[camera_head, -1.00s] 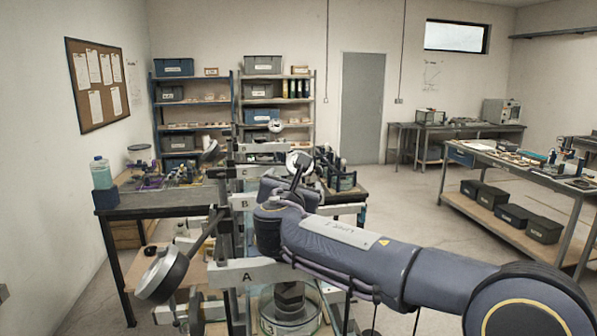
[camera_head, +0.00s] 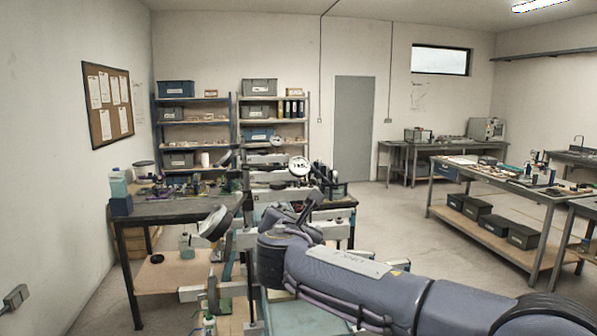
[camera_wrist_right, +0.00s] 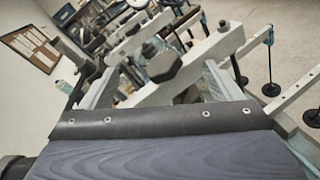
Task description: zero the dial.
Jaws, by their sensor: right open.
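A round dial (camera_head: 299,166) with a white face and dark marks stands among the lever frames. A smaller round dial (camera_head: 276,141) shows behind it; I cannot read either one. A pale beam (camera_wrist_right: 205,60) with a dark many-sided knob (camera_wrist_right: 163,67) lies ahead in the right wrist view. My right gripper (camera_head: 308,211) is open, in front of the frames and below the white dial in the picture. I see nothing between its fingers, and it appears apart from the dials. My left gripper is not in view.
A tilted dark disc with a pale rim (camera_head: 215,222) stands close on the left. A bench (camera_head: 170,208) with a bottle (camera_head: 118,183) is behind it. A long table (camera_head: 500,180) stands at the right. The floor between is clear.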

